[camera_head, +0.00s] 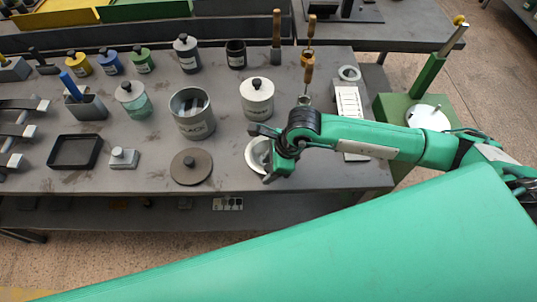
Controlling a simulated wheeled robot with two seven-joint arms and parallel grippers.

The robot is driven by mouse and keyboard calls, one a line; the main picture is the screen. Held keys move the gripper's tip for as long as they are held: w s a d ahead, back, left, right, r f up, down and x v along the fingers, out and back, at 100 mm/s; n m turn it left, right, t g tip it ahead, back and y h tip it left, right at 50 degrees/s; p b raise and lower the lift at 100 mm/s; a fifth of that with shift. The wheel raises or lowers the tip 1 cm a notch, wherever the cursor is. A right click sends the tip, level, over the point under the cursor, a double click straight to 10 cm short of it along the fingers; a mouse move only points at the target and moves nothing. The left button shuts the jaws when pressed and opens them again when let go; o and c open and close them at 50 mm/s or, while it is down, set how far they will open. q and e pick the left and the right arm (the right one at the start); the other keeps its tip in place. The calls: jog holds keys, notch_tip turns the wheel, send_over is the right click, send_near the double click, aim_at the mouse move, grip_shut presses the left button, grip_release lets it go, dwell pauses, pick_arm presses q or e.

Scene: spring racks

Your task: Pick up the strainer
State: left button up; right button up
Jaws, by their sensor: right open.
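No strainer can be made out for certain. A pale round dish or bowl-like thing (253,158) lies near the table's front, partly hidden by my right gripper (262,153); I cannot tell whether it is the strainer. My right gripper is open over this thing, its fingers pointing left; whether they touch it cannot be told. My left gripper is not in view.
A grey pot labelled GLACE or similar (195,126), a white lidded jar (257,104) and a brown round lid (191,169) stand left of the gripper. A black tray (75,165) lies further left. The dark table (340,178) has bare room at its front right.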

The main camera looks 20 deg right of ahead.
jog(key=c, duration=0.9)
jog(key=shift+c, duration=0.2)
